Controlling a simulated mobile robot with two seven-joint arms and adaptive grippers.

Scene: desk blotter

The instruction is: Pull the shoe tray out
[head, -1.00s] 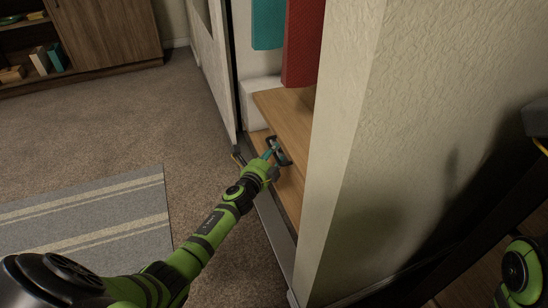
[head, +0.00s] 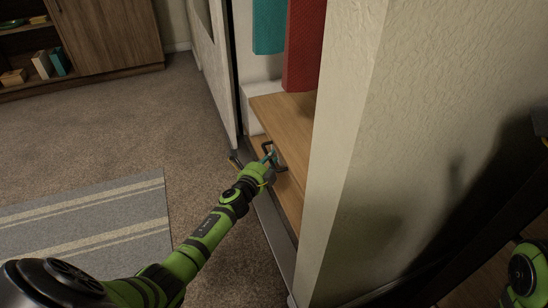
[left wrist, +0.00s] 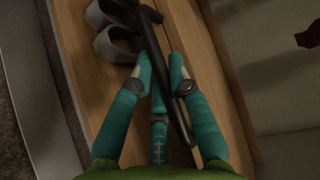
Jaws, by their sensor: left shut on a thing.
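The shoe tray (head: 290,197) is a low wooden board inside the closet, under a wider wooden shelf. A dark bar handle (head: 281,168) is at its front and also shows in the left wrist view (left wrist: 183,92). My left gripper (head: 267,155) reaches in from the left, with its teal fingers (left wrist: 158,72) closed around this bar. Grey rounded things (left wrist: 116,44), perhaps shoes, lie on the wood beside the bar in the left wrist view. The shelf and the wall hide the back of the tray.
The wooden shelf (head: 285,115) is just above the tray, with teal (head: 269,25) and red (head: 303,45) hanging things over it. A pale textured wall (head: 350,150) stands close on the right. Carpet (head: 120,130) and a striped rug (head: 90,225) lie clear on the left.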

